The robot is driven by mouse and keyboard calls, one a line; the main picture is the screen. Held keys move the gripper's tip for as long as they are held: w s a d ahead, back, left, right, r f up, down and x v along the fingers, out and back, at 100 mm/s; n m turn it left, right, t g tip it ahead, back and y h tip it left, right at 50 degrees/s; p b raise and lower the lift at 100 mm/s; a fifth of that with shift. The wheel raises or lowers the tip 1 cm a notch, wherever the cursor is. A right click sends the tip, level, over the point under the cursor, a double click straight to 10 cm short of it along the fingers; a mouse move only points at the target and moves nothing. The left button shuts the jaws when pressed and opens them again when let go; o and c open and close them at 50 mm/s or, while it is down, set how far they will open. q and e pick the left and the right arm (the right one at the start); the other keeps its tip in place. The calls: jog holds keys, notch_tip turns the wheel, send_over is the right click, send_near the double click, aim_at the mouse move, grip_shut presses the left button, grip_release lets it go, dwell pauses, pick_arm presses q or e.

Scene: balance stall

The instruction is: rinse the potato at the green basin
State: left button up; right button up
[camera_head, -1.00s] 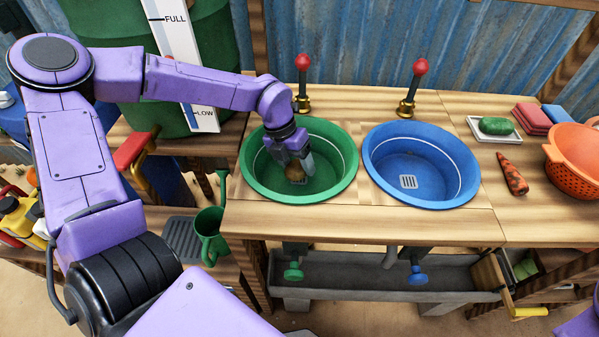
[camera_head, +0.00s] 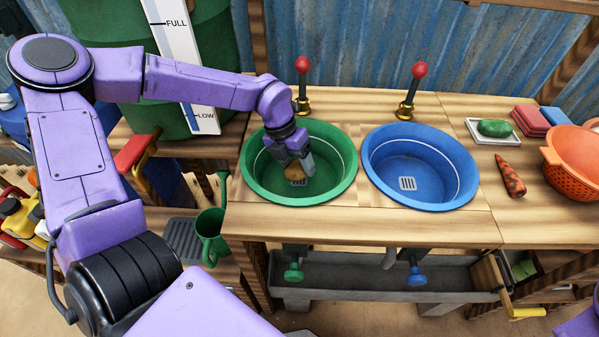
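The green basin (camera_head: 338,137) is set into the wooden counter, left of the blue basin. A brown potato (camera_head: 296,172) is low inside the green basin, near its drain. My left gripper (camera_head: 301,165) reaches down into the green basin with its fingers around the potato; it looks shut on it. Whether the potato touches the basin floor I cannot tell. A tap with a red knob (camera_head: 302,65) stands behind the green basin. No water shows in the basin. Of my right arm only a purple part shows at the lower right edge; its gripper is out of view.
The blue basin (camera_head: 440,150) is empty. A green watering can (camera_head: 211,236) stands lower left. A grey trough (camera_head: 345,280) runs below the basins.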

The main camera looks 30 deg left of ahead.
notch_tip(320, 180, up, 13)
jog(key=p, duration=1.2)
jog(key=shift+f, duration=0.15)
dwell(1.5)
notch_tip(320, 180, up, 4)
jog(key=p, duration=0.3)
jog(key=shift+p, duration=0.4)
jog(key=shift+f, duration=0.1)
